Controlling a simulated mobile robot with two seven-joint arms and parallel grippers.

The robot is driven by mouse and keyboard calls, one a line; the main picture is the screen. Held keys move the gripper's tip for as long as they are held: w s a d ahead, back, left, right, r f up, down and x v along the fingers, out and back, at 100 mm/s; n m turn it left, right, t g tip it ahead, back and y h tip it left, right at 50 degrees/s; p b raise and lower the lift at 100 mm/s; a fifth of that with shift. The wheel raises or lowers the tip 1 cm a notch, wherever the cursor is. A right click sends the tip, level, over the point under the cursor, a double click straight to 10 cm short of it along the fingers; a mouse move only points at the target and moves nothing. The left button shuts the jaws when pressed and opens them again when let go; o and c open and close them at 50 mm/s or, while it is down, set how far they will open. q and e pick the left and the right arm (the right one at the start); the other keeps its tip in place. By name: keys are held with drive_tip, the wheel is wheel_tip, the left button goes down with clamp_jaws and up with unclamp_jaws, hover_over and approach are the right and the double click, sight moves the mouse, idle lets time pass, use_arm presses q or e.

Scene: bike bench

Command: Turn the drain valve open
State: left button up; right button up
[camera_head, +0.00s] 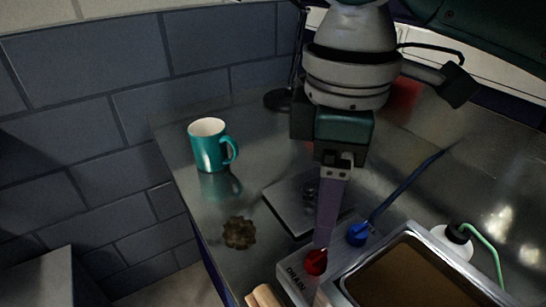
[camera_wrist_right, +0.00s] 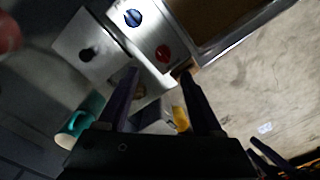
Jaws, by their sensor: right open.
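The drain valve has a red knob (camera_head: 316,262) on a light metal panel beside the word DRAIN. The red knob also shows in the right wrist view (camera_wrist_right: 163,53), just beyond the fingertips and roughly in line with the gap between them. My right gripper (camera_head: 324,238) reaches down from above, with its fingers apart. In the head view its fingers overlap the area just above the knob; contact cannot be told. The right wrist view shows the gap between the fingers (camera_wrist_right: 158,72) empty.
A blue knob (camera_head: 358,234) with a blue lever or hose stands close to the red one. A basin (camera_head: 412,232) of brown liquid adjoins the panel. A bottle with green tube (camera_head: 455,240), a brown toothed part (camera_head: 239,233) and a teal mug (camera_head: 208,152) stand around. The bench's left is clearer.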

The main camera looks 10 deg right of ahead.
sight(318, 253)
drive_tip(key=f, duration=0.9)
drive_tip(key=shift+s+b, duration=0.3)
drive_tip(key=shift+b, duration=0.05)
drive_tip(key=shift+r, duration=0.1)
clamp_jaws()
